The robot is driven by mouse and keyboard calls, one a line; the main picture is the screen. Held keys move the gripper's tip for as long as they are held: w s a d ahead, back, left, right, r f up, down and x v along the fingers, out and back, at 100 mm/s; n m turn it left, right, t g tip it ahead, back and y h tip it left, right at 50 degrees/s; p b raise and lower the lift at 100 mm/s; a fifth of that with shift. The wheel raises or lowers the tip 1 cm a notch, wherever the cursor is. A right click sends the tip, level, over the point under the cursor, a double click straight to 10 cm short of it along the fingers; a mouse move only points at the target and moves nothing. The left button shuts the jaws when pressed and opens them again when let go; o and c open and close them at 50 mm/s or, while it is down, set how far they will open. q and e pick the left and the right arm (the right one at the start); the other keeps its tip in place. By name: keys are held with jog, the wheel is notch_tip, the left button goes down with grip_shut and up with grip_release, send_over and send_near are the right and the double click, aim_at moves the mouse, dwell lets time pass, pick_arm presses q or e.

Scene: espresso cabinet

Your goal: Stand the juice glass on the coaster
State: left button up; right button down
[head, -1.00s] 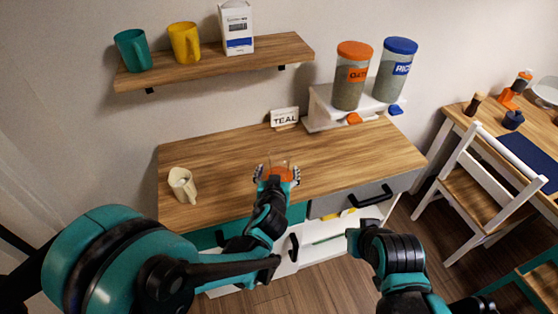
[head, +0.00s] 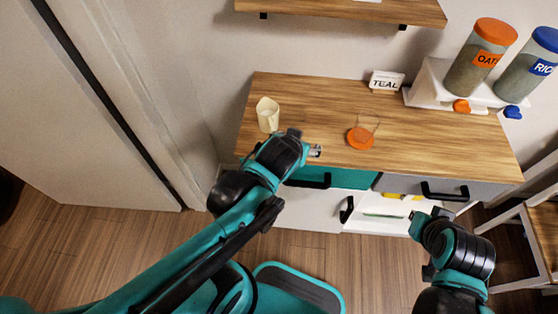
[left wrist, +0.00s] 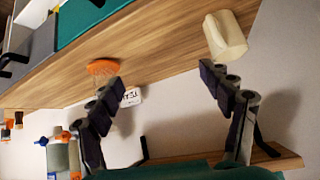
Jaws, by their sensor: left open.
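The clear juice glass (head: 367,122) is faint and appears upright on the orange coaster (head: 358,140), on the wooden cabinet top. In the left wrist view the coaster (left wrist: 103,67) shows with the glass's thin outline (left wrist: 116,90) against it, partly behind a finger. My left gripper (head: 315,151) is open and empty, apart from the glass, to its left near the cabinet's front edge. Its spread fingers show in the left wrist view (left wrist: 165,85). My right gripper (head: 432,216) is low in front of the cabinet, and its fingers cannot be made out.
A cream mug (head: 267,115) stands at the cabinet top's left. A TEAL sign (head: 386,81) stands at the back. Oats (head: 480,57) and rice (head: 528,65) dispensers stand on a white stand at the right. Drawer handles (head: 310,181) stick out in front. The counter's middle is mostly clear.

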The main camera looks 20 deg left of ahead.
pick_arm(q)
jog(key=s+a+g+h, duration=0.1)
jog(key=s+a+g, duration=0.1)
jog(key=s, duration=0.6)
